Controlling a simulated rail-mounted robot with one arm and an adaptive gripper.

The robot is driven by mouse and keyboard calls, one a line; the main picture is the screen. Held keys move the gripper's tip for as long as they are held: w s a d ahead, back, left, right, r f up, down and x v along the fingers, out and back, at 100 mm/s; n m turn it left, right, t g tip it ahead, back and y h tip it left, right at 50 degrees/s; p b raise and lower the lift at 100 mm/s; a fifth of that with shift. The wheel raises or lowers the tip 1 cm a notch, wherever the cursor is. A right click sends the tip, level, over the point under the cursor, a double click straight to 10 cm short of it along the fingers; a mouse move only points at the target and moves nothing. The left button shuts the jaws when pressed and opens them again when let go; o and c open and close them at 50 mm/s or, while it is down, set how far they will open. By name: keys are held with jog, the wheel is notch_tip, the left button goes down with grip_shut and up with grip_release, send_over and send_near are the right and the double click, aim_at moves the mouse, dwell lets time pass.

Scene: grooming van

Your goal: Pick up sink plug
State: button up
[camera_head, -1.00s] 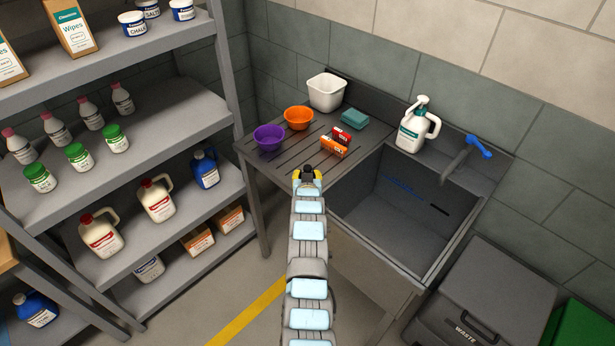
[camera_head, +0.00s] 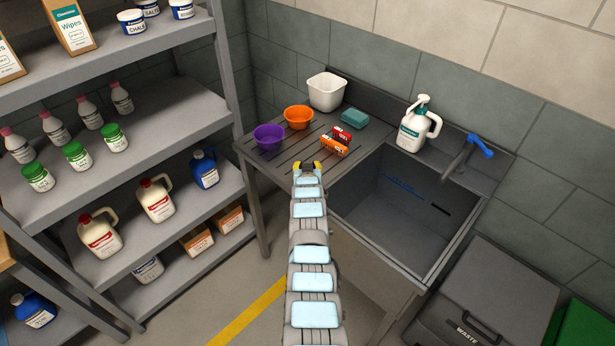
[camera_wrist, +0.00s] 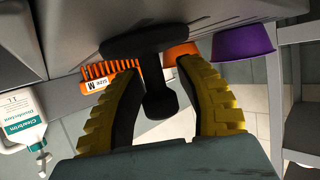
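The sink plug (camera_wrist: 160,95) is black, with a wide flat flange and a stem ending in a rounded knob. In the wrist view it is at the centre, its knob towards my gripper. My gripper (camera_wrist: 160,74) is open, with one yellow ridged finger on each side of the stem. Gaps show between the fingers and the plug. In the head view my gripper (camera_head: 306,167) is at the front edge of the slatted drainboard (camera_head: 268,170), left of the sink basin (camera_head: 400,215). I cannot make out the plug clearly there.
A pump bottle (camera_head: 415,130) and tap (camera_head: 465,155) stand by the basin.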

jog(key=shift+w+f, duration=0.25)
jog(key=shift+r, duration=0.1)
grip_shut()
